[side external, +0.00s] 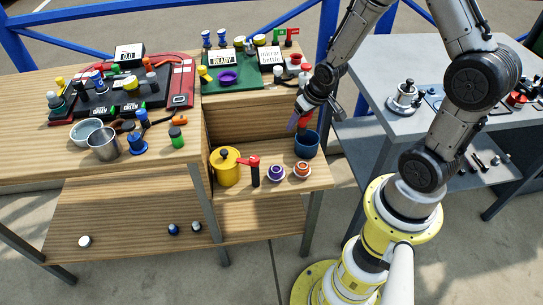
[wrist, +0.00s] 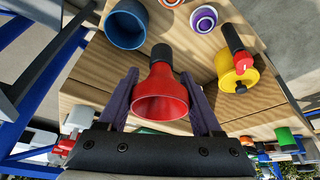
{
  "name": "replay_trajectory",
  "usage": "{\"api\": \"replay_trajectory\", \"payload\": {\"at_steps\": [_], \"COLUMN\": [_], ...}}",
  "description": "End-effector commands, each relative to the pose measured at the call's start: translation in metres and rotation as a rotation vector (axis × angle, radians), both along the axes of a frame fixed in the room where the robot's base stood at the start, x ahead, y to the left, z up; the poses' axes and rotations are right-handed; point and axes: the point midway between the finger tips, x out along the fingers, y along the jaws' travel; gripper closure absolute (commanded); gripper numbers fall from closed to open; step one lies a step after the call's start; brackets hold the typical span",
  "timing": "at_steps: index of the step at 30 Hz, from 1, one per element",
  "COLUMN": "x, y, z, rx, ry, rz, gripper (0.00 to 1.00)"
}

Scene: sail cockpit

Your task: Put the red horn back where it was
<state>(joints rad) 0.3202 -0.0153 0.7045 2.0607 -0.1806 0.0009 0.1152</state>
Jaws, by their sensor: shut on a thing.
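The red horn (wrist: 160,98) has a wide red bell and a black end. My gripper (wrist: 161,100) is shut on it, with one finger on each side of the bell. In the wrist view the bell opens toward the camera and the black end points away. In the side view the horn (side external: 303,121) hangs below my gripper (side external: 306,112), above the low wooden shelf and close over the blue cup (side external: 307,145). My gripper hides part of the horn there.
The low shelf (side external: 240,195) holds a yellow pot (side external: 226,168), a black-and-red handled item (side external: 255,171), a purple ringed piece (side external: 276,173) and an orange ringed piece (side external: 302,170). A green board (side external: 215,88) with several items lies on the higher table. A grey table (side external: 375,95) stands right.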

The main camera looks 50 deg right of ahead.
Motion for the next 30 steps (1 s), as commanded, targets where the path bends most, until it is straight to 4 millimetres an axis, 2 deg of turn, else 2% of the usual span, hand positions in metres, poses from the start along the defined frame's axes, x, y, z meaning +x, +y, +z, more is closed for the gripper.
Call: {"api": "replay_trajectory", "payload": {"at_steps": [1, 4, 7, 10, 14, 23, 30], "x": [-0.01, -0.024, -0.032, -0.03, -0.009, 0.053, 0.085], "y": [0.013, 0.029, 0.038, 0.041, 0.036, 0.022, 0.014], "z": [-0.009, -0.02, -0.026, -0.031, -0.042, -0.07, -0.109], "rx": [0.006, 0.015, 0.021, 0.024, 0.025, 0.024, 0.025], "ry": [0.001, -0.003, -0.006, -0.008, -0.008, -0.008, -0.007], "rz": [0.031, 0.07, 0.093, 0.104, 0.105, 0.104, 0.104], "gripper": [1.0, 1.0, 1.0, 1.0, 1.0, 1.0, 1.0]}}
